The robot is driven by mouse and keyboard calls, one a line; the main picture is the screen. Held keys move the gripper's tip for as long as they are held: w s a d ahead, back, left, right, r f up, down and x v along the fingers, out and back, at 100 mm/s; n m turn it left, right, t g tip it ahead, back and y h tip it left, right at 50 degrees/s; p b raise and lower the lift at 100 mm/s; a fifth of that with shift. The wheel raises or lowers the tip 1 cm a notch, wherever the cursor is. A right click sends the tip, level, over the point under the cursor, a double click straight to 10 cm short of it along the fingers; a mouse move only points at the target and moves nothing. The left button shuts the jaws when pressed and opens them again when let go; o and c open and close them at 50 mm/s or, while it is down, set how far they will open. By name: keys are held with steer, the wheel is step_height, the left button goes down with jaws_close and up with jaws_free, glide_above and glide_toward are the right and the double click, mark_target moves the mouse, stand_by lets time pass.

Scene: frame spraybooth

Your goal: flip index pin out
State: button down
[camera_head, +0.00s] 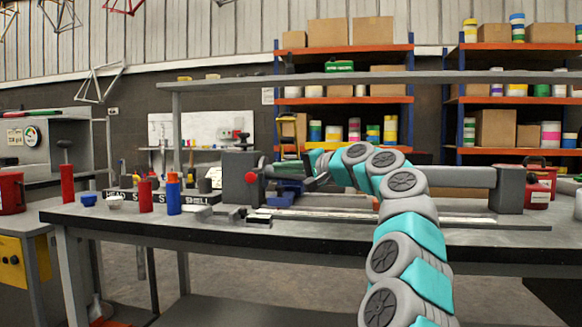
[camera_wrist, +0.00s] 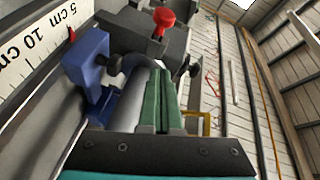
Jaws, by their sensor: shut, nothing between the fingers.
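I cannot tell for sure whether this knob is the index pin. My gripper (camera_wrist: 161,80) has its green fingers together with nothing between them. They point towards the dark block and are apart from the red knob. A blue bracket (camera_wrist: 88,65) is left of my fingers, beside a grey cylinder (camera_wrist: 130,100). In the head view my arm partly hides the fixture.
A ruler strip (camera_wrist: 35,45) runs along the fixture's left in the wrist view. Red and blue bottles (camera_head: 173,195), small parts and lettered blocks crowd the bench left of the fixture. A red can (camera_head: 537,190) stands at the right. Shelves (camera_head: 345,100) stand behind.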

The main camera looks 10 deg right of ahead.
mark_target(252, 178)
steer(key=shift+w+a+f, duration=0.15)
steer(key=shift+w+a, duration=0.35)
steer(key=shift+s+a+f+b, duration=0.1)
steer(key=shift+s+a+b, duration=0.2)
steer(key=shift+s+a, duration=0.1)
steer(key=shift+s+a+f+b, duration=0.25)
steer(key=shift+s+a+b, duration=0.15)
steer(key=shift+a, duration=0.2)
steer(key=shift+s+a+f+b, duration=0.25)
steer(key=shift+s+a, duration=0.1)
steer(key=shift+a, duration=0.2)
steer(key=shift+s+a+b, duration=0.2)
steer(key=shift+s, duration=0.35)
steer(key=shift+s+a+b, duration=0.15)
steer(key=shift+s+b, duration=0.05)
steer(key=shift+s, duration=0.3)
